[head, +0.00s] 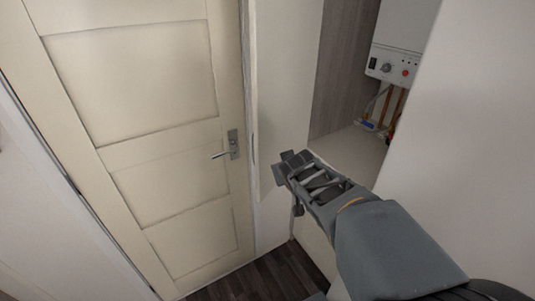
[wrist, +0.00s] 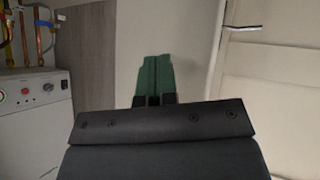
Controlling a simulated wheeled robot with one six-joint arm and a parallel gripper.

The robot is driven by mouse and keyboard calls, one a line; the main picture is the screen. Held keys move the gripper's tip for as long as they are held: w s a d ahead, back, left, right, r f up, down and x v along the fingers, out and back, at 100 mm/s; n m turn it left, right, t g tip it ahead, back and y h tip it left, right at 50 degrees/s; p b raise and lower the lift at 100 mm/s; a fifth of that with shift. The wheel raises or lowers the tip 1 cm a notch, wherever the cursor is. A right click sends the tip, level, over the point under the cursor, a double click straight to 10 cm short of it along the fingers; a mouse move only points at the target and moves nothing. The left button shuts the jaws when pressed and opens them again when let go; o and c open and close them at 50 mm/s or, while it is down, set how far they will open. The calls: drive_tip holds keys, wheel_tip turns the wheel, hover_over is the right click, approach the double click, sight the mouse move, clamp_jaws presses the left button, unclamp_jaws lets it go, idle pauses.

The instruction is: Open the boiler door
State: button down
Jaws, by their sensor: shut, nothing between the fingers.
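The boiler door (head: 283,75) is a plain pale panel left of the alcove. It stands swung open, with the boiler (head: 392,67) exposed to its right. A slim handle shows at its left edge. In the wrist view, which is upside down, the door (wrist: 190,40) is behind and right of the fingers, and the boiler (wrist: 32,100) is at the left. My gripper (head: 289,166) is shut and empty, by the lower part of the door. Its green fingers (wrist: 153,78) are together in the wrist view. I cannot tell whether they touch the door.
A cream panelled room door (head: 150,150) with a lever handle (head: 224,153) is shut at the left. Copper pipes (head: 393,107) run below the boiler, above a pale shelf (head: 352,150). A wall (head: 465,130) closes off the right. Some dark wood floor (head: 265,278) is clear.

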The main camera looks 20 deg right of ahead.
drive_tip(key=w+d+n+t+y, duration=0.25)
drive_tip(key=w+d+t, duration=0.25)
drive_tip(key=w+d, duration=0.25)
drive_tip(key=n+y, duration=0.5)
drive_tip(key=y, duration=0.6)
approach(269, 151)
drive_tip(key=p+x, duration=0.2)
drive_tip(key=x, duration=0.5)
drive_tip(key=shift+w+a+f+p, duration=0.1)
drive_tip(key=shift+w+a+p, duration=0.05)
drive_tip(key=shift+a+p, duration=0.15)
